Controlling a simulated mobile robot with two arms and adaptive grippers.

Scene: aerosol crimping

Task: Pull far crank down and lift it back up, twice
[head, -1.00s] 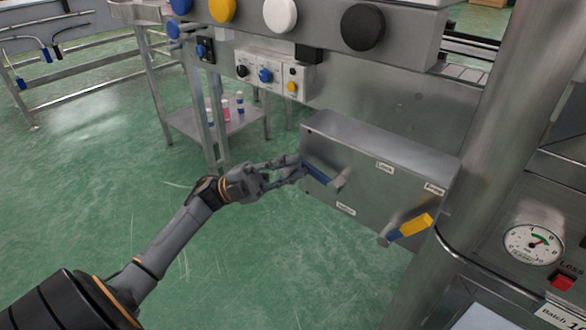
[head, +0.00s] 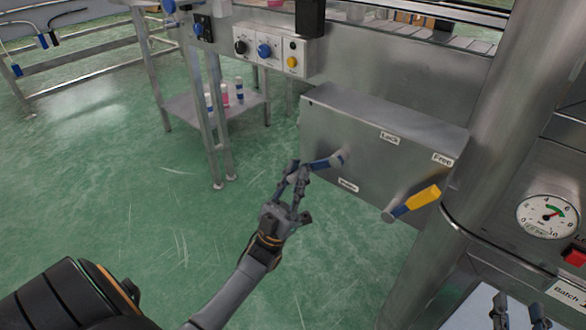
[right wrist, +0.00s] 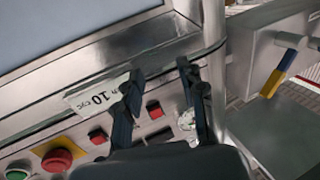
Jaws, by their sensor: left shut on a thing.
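The far crank (head: 328,162) is a blue lever on the front of a grey metal box (head: 385,165). It points left and slightly down from its hub. My left gripper (head: 295,178) is shut on its outer end, and the fingers hide that end. My right gripper (head: 519,308) shows at the bottom right of the head view, away from the cranks. In the right wrist view its two fingers (right wrist: 160,75) are apart with nothing between them.
A near crank with a yellow grip (head: 422,198) sits right of the far crank. A thick steel column (head: 500,130) and a gauge panel (head: 548,217) stand at the right. A shelf with bottles (head: 190,110) is behind. Green floor is open at the left.

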